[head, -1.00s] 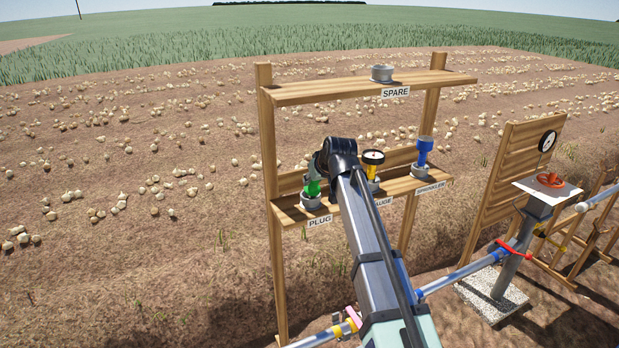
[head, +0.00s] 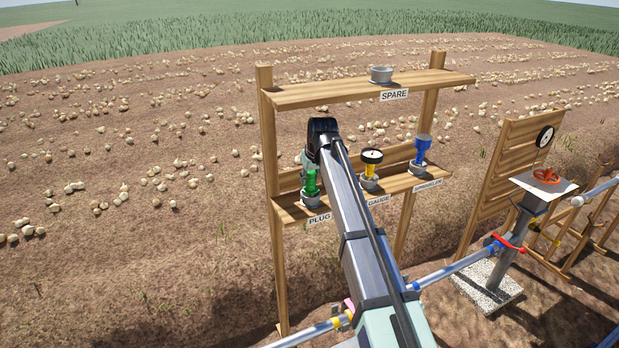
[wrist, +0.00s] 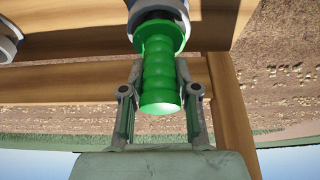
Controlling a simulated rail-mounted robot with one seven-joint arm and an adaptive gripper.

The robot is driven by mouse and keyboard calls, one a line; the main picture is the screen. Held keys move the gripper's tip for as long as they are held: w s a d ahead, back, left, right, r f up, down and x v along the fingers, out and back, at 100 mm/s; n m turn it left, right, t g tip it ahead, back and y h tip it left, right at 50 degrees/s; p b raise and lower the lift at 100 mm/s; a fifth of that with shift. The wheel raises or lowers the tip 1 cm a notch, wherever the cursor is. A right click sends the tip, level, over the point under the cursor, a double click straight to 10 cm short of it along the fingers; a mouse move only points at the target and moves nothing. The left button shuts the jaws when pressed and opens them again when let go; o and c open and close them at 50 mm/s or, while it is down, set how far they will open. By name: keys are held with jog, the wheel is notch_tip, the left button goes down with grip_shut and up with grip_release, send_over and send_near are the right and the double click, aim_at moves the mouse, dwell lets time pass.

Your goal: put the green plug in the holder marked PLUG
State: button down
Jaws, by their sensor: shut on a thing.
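The green plug (head: 311,183) stands upright in the grey cup (head: 310,199) above the PLUG label (head: 320,219), at the left end of the lower shelf. In the wrist view the plug (wrist: 160,75) is ribbed, and its far end meets the cup rim (wrist: 158,14). How deep it sits inside is hidden. My gripper (wrist: 160,72) has one finger on each side of the plug and is shut on it. In the head view my arm reaches over the shelf, and the fingers are hard to make out.
The yellow gauge (head: 371,163) and blue sprinkler (head: 421,150) stand in labelled holders to the right, the gauge close to my arm. An empty-looking cup (head: 381,74) sits on the SPARE shelf (head: 300,93) above. A wooden post (head: 268,160) stands just left.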

jog(key=shift+f, duration=0.35)
jog(key=c, duration=0.9)
grip_release()
jog(key=shift+o, duration=0.2)
jog(key=shift+r, duration=0.1)
